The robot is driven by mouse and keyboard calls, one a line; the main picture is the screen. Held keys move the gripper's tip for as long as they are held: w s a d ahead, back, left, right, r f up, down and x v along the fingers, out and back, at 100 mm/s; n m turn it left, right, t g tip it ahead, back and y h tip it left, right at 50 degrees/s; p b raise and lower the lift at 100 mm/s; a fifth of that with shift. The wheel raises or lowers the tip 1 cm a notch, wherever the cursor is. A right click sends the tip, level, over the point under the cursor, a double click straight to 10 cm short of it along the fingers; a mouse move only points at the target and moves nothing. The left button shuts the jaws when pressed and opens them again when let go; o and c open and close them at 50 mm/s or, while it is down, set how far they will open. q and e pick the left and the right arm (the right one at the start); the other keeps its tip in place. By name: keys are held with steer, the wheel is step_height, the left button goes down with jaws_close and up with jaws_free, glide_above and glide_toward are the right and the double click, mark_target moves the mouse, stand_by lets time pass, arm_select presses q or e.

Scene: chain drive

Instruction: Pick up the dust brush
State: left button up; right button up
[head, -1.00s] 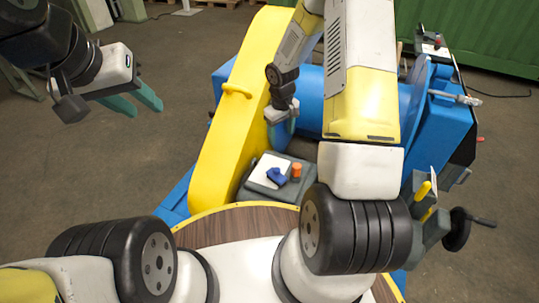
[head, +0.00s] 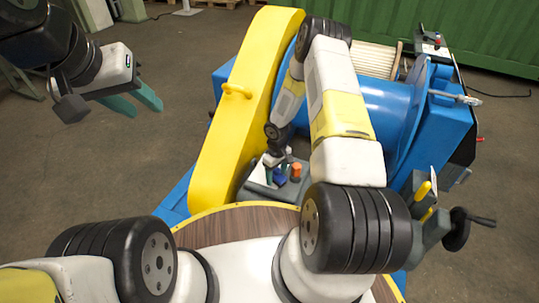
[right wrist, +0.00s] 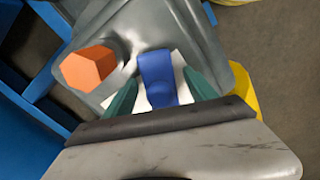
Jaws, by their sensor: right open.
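A blue item (head: 279,180), which I take for the dust brush, lies on a white pad on a grey tray beside the yellow housing. In the right wrist view the blue item (right wrist: 157,80) sits between the two green fingers of my right gripper (right wrist: 160,88). The fingers stand apart, one on each side of it, and no firm grip shows. In the head view my right gripper (head: 276,168) is low over the tray and partly hides the pad. My left gripper (head: 138,103) is open and empty at the upper left, far from the tray.
An orange hexagonal piece (right wrist: 88,67) stands close beside the blue item on the grey tray (right wrist: 205,45). The tall yellow housing (head: 225,130) rises to the left, and a blue drum machine (head: 395,105) stands behind and to the right. A wooden round top (head: 225,226) is in front.

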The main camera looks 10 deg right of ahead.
mark_target(276, 171)
steer(key=shift+f, duration=0.3)
jaws_close()
steer(key=shift+r, duration=0.1)
steer(key=shift+r, duration=0.45)
steer(key=r, duration=0.1)
steer(key=s+r, duration=0.1)
steer(key=shift+a+r, duration=0.2)
steer(key=shift+r, duration=0.15)
steer(key=s+a+r, duration=0.1)
steer(key=s+a, duration=0.3)
steer(key=s, duration=1)
steer(key=shift+s+r, duration=0.15)
steer(key=shift+s, duration=0.05)
